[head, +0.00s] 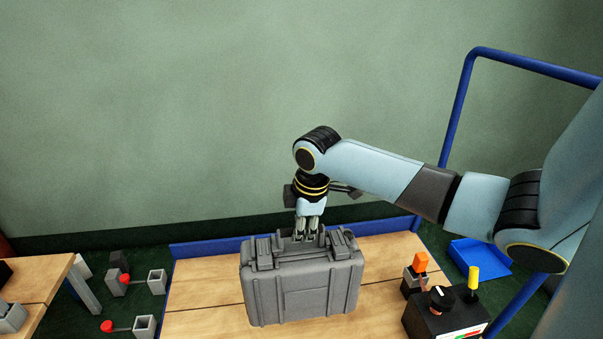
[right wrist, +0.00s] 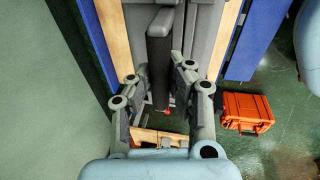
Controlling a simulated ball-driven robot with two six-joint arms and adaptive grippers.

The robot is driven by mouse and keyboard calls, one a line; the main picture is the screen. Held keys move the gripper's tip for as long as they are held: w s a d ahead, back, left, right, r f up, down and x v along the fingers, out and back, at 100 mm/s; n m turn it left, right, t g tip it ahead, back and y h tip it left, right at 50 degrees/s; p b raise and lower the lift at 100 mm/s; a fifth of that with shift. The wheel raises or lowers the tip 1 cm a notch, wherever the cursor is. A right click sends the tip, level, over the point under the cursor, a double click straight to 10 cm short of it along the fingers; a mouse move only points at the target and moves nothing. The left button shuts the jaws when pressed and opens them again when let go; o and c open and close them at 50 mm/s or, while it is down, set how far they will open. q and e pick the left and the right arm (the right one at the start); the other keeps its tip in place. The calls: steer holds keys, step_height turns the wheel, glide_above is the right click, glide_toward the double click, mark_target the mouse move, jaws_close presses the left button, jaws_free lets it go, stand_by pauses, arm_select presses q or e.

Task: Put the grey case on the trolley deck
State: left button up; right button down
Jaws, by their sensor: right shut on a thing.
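The grey case (head: 305,285) stands upright over the wooden trolley deck (head: 205,292), with its handle side up. Whether its base touches the deck is hard to tell. My right gripper (head: 309,234) comes down from above and is shut on the case's handle. In the right wrist view the fingers (right wrist: 160,95) lie on either side of the dark handle (right wrist: 160,55), with the grey case (right wrist: 198,35) below. Strips of the deck (right wrist: 228,35) show on both sides of the case there. My left gripper is not in view.
A blue trolley rail (head: 520,63) rises at the right. A black control box (head: 445,318) with a knob and an orange-topped switch (head: 419,264) are right of the case. An orange case (right wrist: 247,112) lies on the floor. A wooden table (head: 38,280) is at the left.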

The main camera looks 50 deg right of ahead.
mark_target(268, 243)
steer(key=w+f+b, duration=0.1)
steer(key=w, duration=0.1)
steer(key=w+a+f+b, duration=0.1)
steer(key=w, duration=0.1)
steer(key=w+a+f+b, duration=0.1)
steer(key=w+f, duration=0.1)
steer(key=shift+a, duration=0.2)
steer(key=shift+w+a+f+b, duration=0.15)
steer(key=shift+w+f+b, duration=0.15)
steer(key=shift+w, duration=0.2)
steer(key=shift+w+a+f+b, duration=0.15)
steer(key=shift+w+f+b, duration=0.1)
steer(key=shift+w, duration=0.25)
steer(key=shift+w+f, duration=0.1)
steer(key=shift+f, duration=0.1)
steer(key=b+x, duration=0.2)
steer(key=x, duration=0.1)
steer(key=shift+s+a+f, duration=0.15)
steer(key=shift+s+f, duration=0.05)
steer(key=shift+s, duration=0.15)
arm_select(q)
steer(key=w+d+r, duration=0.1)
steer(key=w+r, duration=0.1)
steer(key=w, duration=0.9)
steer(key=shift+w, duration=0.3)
arm_select(e)
steer(key=shift+f, duration=0.1)
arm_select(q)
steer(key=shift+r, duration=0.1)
